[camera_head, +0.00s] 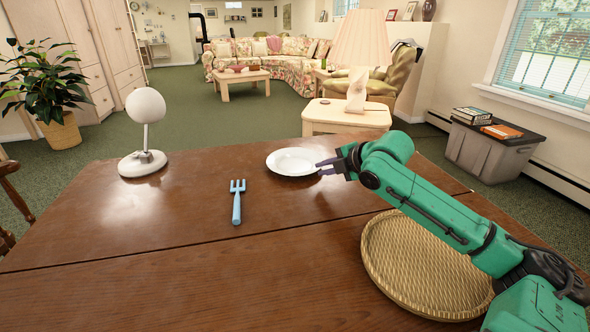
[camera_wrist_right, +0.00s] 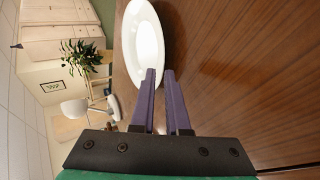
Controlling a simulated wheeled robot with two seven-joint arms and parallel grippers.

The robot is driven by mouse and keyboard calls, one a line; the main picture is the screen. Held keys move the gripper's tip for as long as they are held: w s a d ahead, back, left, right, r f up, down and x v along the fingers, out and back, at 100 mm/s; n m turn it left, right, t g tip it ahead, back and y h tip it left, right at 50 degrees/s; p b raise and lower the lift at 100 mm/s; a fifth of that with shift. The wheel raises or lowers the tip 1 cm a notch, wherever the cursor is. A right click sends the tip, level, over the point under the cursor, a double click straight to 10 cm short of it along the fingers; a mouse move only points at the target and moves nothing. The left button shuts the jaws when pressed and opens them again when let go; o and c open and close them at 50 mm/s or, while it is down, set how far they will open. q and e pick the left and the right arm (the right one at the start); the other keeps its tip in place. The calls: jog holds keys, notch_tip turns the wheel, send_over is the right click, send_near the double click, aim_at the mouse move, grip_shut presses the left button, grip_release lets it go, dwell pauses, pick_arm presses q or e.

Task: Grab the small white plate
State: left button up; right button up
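The small white plate (camera_head: 292,162) lies flat on the brown wooden table (camera_head: 190,225), near its far edge. My right gripper (camera_head: 321,168) is at the plate's right rim, its purple fingers pointing toward it. In the right wrist view the plate (camera_wrist_right: 149,40) lies just ahead of the right gripper (camera_wrist_right: 160,71). The fingers are apart with a narrow gap; one overlaps the plate in the picture and the other is beside its rim. I cannot tell whether they touch it. My left gripper is not in view.
A light-blue fork (camera_head: 237,202) lies left of the plate. A white round-headed lamp (camera_head: 144,135) stands at the far left of the table. A round woven tray (camera_head: 378,262) lies under my right arm. The table between fork and tray is clear.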

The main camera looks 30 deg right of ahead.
aim_at(316, 180)
jog(key=shift+b+x, duration=0.9)
jog(key=shift+x, duration=0.2)
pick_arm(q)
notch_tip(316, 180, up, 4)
pick_arm(e)
jog(key=shift+d+p, duration=0.15)
jog(key=shift+p, duration=0.3)
jog(key=shift+p+x, duration=0.75)
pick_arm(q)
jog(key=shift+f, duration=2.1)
pick_arm(e)
jog(key=shift+w+f, duration=0.15)
jog(key=shift+f, duration=0.05)
grip_shut()
